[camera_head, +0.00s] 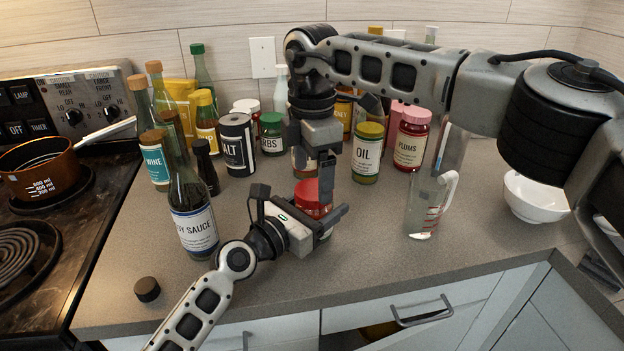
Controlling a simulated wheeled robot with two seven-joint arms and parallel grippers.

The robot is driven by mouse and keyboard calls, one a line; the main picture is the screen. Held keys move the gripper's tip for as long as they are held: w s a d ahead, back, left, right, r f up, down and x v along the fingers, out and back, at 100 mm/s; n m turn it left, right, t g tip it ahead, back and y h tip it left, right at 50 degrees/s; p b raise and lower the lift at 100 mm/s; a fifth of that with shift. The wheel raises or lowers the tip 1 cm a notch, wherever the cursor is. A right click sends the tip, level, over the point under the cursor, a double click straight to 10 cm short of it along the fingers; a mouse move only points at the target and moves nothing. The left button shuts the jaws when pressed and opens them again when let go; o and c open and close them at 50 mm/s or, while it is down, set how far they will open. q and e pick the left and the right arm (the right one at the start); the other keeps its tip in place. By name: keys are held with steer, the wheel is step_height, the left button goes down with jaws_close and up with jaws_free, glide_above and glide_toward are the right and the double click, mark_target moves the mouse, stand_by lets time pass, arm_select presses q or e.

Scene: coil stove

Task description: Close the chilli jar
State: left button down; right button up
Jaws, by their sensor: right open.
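A jar with a red top (308,192) stands on the counter at the middle; I take it for the chilli jar, though its label is hidden. My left gripper (300,215) reaches in from the front left, with its fingers in front of and around the jar; I cannot tell whether they press on it. My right gripper (320,172) points down from above, open, its fingertips close over the red top. Contact there cannot be told. The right arm and the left gripper hide much of the jar, and whether the lid is seated cannot be seen.
A soy sauce bottle (194,220) stands left of the jar, and a small dark cap (147,289) lies near the front edge. Several bottles and jars stand behind. A measuring cup (430,205) and white bowl (537,200) are right. The stove (40,250) is left.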

step_height(320, 180, up, 10)
steer(key=shift+f, duration=0.2)
arm_select(q)
steer(key=shift+c, duration=1.2)
jaws_free()
steer(key=v, duration=1.5)
steer(key=shift+b, duration=0.3)
steer(key=shift+s+a, duration=0.3)
steer(key=shift+s, duration=0.1)
arm_select(e)
steer(key=shift+f, duration=0.35)
